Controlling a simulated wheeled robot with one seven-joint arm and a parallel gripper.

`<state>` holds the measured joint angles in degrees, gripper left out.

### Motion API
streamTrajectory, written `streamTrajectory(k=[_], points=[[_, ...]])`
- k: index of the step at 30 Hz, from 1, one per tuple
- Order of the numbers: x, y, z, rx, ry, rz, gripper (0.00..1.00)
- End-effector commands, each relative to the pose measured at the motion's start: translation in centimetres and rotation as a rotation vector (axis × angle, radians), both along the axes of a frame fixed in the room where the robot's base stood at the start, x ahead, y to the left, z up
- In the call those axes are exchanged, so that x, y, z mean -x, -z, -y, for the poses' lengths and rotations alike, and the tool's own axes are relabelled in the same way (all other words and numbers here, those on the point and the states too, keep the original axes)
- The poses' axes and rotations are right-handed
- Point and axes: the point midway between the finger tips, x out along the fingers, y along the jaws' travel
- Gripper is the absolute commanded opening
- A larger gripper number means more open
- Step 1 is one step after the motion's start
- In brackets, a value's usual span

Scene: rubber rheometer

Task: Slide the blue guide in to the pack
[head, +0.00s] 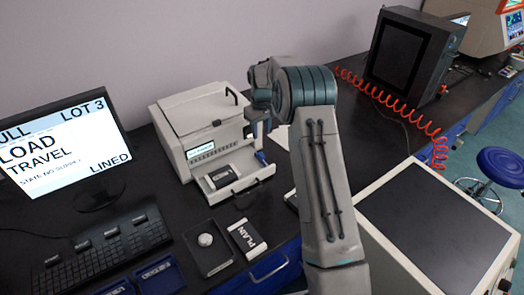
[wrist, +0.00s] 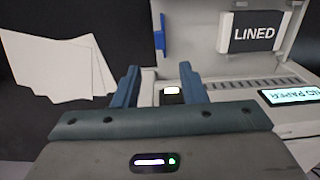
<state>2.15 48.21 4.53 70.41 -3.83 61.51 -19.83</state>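The blue guide (head: 261,158) stands up at the right side of the printer's pulled-out tray (head: 253,176). It also shows in the wrist view (wrist: 159,36). The pack (head: 222,178), dark with a white label reading LINED in the wrist view (wrist: 253,32), lies in the tray. A clear gap of bare tray separates guide and pack. My gripper (wrist: 160,88) is open and empty, its two blue-grey fingers apart over the printer (head: 205,125), short of the guide. In the head view my arm partly hides the gripper, and its fingertips are hard to make out.
White sheets (wrist: 60,65) lie on the dark bench beside the printer. A pack marked PLAIN (head: 247,238) and a dark pad with a round white object (head: 205,240) lie in front. A monitor (head: 62,150) and keyboard (head: 100,250) stand left; a red coiled hose (head: 400,108) runs right.

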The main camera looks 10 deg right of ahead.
Motion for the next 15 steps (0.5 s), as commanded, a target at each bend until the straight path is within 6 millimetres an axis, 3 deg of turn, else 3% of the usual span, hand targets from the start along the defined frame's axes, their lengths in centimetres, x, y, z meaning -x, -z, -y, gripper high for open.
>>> streamTrajectory(k=[9,15], points=[[0.1,6.7,0.0,0.0,0.001,-0.004,0.38],[0.0,9.6,0.0,0.0,0.001,-0.002,0.38]])
